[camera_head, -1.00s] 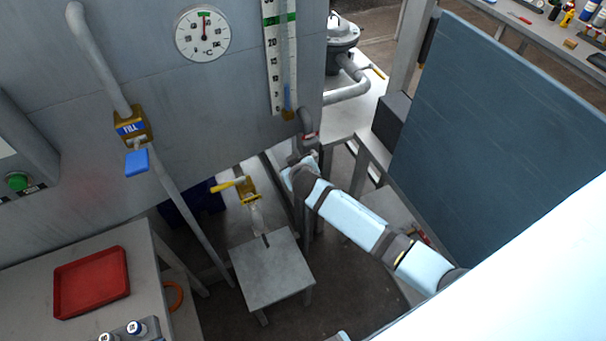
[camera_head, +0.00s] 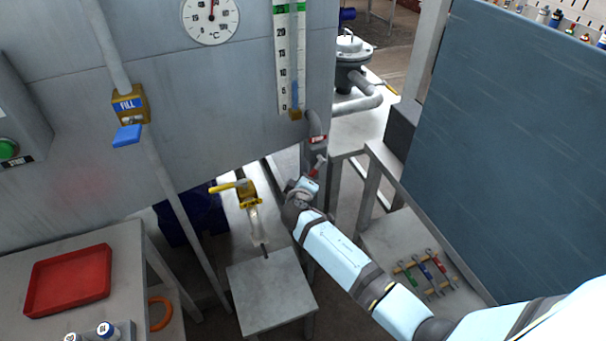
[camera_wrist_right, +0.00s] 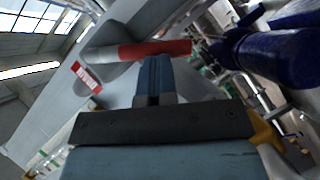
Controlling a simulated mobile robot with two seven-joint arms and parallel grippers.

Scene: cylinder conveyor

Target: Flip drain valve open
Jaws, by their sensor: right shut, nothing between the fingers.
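A grey pipe with a red label (camera_head: 318,140) comes down at the tank's right corner; the label's text is too small to read. A valve lever with a red grip (camera_head: 318,165) sticks out just below it. In the right wrist view the red grip (camera_wrist_right: 155,49) lies across the picture, with the red label (camera_wrist_right: 86,76) to its left. My right gripper (camera_head: 304,186) is beside and slightly below the lever. In its wrist view the gripper (camera_wrist_right: 154,62) is shut and empty, its tips close under the red grip; contact cannot be told. My left gripper is not in view.
A yellow-handled valve (camera_head: 244,191) sits left of my right gripper, above a small grey stool (camera_head: 270,290). A blue-handled valve (camera_head: 128,136) is on the tank front. A blue-grey panel (camera_head: 500,140) stands right. A red tray (camera_head: 68,280) is lower left.

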